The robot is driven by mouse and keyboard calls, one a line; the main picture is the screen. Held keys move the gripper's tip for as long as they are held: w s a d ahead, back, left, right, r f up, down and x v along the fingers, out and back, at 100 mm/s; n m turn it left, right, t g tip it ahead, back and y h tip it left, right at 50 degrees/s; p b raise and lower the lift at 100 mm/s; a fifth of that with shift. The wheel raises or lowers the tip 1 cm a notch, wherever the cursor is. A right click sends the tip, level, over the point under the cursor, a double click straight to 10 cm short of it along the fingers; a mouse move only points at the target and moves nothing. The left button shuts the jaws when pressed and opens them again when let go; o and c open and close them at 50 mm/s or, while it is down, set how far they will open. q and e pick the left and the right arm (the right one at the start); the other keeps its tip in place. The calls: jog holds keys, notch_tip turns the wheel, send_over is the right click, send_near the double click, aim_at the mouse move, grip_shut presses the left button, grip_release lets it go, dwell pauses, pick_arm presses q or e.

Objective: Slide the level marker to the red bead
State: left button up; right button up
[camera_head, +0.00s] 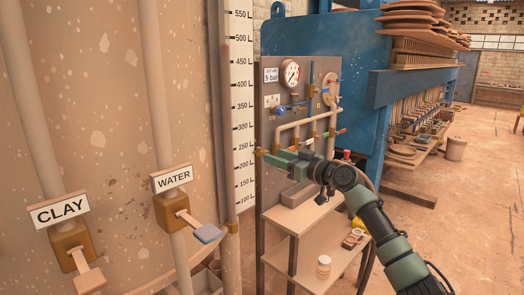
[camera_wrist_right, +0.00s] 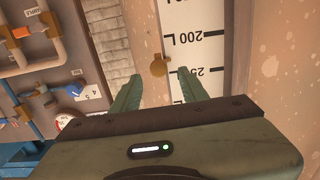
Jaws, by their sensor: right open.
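The tall white level scale (camera_head: 242,100) stands beside the mottled tank, with a thin sight tube (camera_head: 228,120) along its left edge. The tube looks dark reddish from near the 450 mark down; I cannot clearly make out a separate red bead. A small brass-coloured level marker (camera_wrist_right: 157,65) shows at the scale's edge in the right wrist view, between the 200 and 250 marks. My right gripper (camera_wrist_right: 158,76) is open, its green fingers on either side of the marker's line, the marker just past the tips. In the head view the right gripper (camera_head: 268,156) reaches left toward the scale. My left gripper is out of view.
A grey panel with gauge (camera_head: 290,74), pipes and coloured valve handles stands right behind my right gripper. A shelf (camera_head: 305,215) is below. Clay (camera_head: 68,240) and water (camera_head: 178,210) valves stick out at lower left. The blue press (camera_head: 335,50) is behind; floor at right is open.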

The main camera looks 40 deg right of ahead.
aim_at(262, 153)
jog(key=w+p, duration=0.1)
jog(key=w, duration=0.4)
jog(key=shift+a+f+p, duration=0.1)
jog(key=shift+a+p, duration=0.1)
jog(key=shift+p, duration=0.15)
grip_shut()
dwell(1.1)
